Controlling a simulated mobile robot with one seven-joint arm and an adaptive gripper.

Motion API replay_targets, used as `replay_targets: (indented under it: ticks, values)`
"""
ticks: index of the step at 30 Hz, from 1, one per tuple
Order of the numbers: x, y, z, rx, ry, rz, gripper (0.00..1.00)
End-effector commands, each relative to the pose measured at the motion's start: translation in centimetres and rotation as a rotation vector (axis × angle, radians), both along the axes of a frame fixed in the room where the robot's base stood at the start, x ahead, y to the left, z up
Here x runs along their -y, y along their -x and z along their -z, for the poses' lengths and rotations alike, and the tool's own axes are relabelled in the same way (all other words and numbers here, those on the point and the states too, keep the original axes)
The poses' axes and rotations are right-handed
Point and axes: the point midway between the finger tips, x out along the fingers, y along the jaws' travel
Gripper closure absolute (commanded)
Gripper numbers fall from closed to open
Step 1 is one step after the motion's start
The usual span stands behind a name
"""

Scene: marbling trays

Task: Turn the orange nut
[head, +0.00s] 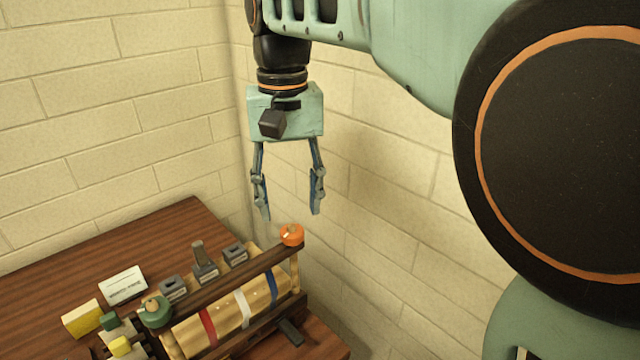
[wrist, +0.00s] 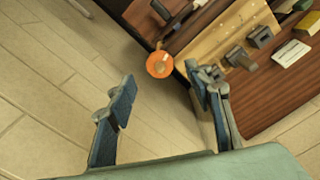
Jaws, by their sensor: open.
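The orange nut (head: 291,235) sits at the upper right end of a dark wooden bar on the device on the table. It has a pale mark on its top. In the wrist view the orange nut (wrist: 160,65) shows beyond the fingertips, above the gap between them. My gripper (head: 290,212) is open and empty, pointing down, above the orange nut and apart from it. In the wrist view my gripper's fingers (wrist: 160,85) are spread wide, with nothing between them.
A green nut (head: 155,311) sits at the bar's other end. Red, white and blue bands cross the wooden roller (head: 225,318) below. Grey blocks (head: 205,271), a white card (head: 123,286) and a yellow block (head: 82,319) stand behind. Brick walls (head: 370,190) rise close behind my gripper.

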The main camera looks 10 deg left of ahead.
Motion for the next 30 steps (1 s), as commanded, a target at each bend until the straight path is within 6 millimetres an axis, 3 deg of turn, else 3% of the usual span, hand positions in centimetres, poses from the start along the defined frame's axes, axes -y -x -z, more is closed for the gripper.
replay_targets:
  ticks: [3,9,20,30]
  values:
    - [0.0,0.1,2.4,-0.002,0.001,-0.001,0.53]
    - [0.0,0.0,4.6,-0.001,0.000,0.000,0.53]
    - [0.0,0.0,5.2,0.000,0.000,0.000,0.53]
    - [0.0,0.0,5.2,0.001,0.000,0.000,0.88]
